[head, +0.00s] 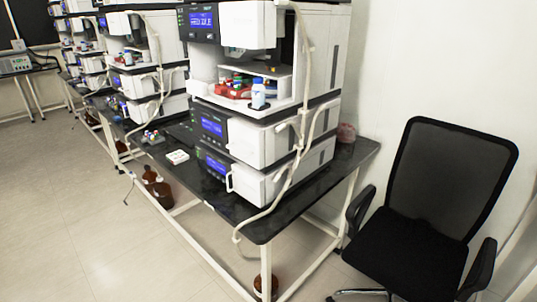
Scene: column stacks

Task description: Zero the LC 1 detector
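Several white and dark instrument stacks stand in a row on black benches. The nearest stack (265,170) is at the centre, with lit blue displays on its modules. Its top module display (202,20) shows white text that is hard to read. Two lower modules have blue displays, one at mid height (212,127) and one at the bottom (216,165). A second stack (130,40) stands behind it to the left. I cannot read any label that marks LC 1 or the detector. Neither of my grippers is in view.
A black office chair (432,190) stands on the right, beside the bench end (265,225). Brown bottles (163,193) stand on the floor under the bench. Pale tubing (292,165) hangs down the nearest stack. The tiled floor (70,200) at left is clear.

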